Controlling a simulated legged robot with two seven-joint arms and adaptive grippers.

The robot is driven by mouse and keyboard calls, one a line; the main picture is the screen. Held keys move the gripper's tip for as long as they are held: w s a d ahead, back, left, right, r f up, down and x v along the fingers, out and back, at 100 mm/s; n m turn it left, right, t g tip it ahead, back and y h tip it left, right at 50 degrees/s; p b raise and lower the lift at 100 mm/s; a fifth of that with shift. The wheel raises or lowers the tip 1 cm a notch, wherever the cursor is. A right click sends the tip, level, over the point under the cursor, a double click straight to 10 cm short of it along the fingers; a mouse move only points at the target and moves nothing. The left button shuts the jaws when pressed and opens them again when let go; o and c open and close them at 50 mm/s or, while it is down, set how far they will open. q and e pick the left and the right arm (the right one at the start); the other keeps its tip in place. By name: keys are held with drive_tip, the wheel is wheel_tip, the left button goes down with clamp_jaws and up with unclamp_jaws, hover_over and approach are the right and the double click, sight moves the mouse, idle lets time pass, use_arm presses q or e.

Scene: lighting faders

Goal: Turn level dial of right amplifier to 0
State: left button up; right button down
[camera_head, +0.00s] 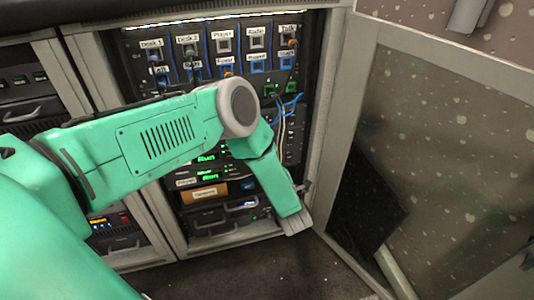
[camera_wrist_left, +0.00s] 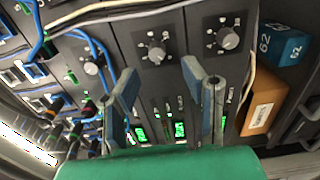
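Amplifier panels with round grey level dials show in the left wrist view, which is turned on its side. One dial (camera_wrist_left: 157,55) lies just beyond the space between my left fingertips. Another dial (camera_wrist_left: 228,39) sits to its right, beside a cardboard box, and a third dial (camera_wrist_left: 92,68) sits to its left. Which one belongs to the right amplifier, and the exact settings, I cannot tell. My left gripper (camera_wrist_left: 160,73) is open and empty, with no clear contact with a dial. In the head view my arm hides the dials and most of this gripper. My right gripper is not in view.
The equipment rack (camera_head: 322,120) has labelled switches at the top and loose blue cables (camera_head: 290,104) at its right. Green displays (camera_head: 207,157) and a cardboard box (camera_head: 204,192) sit lower. An open door (camera_head: 450,130) stands at right; a blue box (camera_wrist_left: 285,46) is near the dials.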

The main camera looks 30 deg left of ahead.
use_arm(q)
drive_tip(key=v, duration=0.7)
drive_tip(key=shift+d, duration=0.1)
drive_tip(key=s+d+m+g+h+p, duration=0.4)
drive_tip(key=s+m+h+p, duration=0.55)
drive_tip(key=m, duration=0.85)
drive_tip(key=s+a+r+m+g+h, duration=0.1)
drive_tip(key=s+r+m+g, duration=0.1)
drive_tip(key=s, duration=0.5)
drive_tip(key=s+a+r+m+g+h+p, duration=0.1)
drive_tip(key=s+r+m+g, duration=0.1)
drive_tip(key=s+m, duration=0.3)
drive_tip(key=s+a+r+m+g+h, duration=0.2)
drive_tip(key=s+m+g, duration=0.1)
drive_tip(key=s, duration=0.7)
drive_tip(key=shift+m+p, duration=0.3)
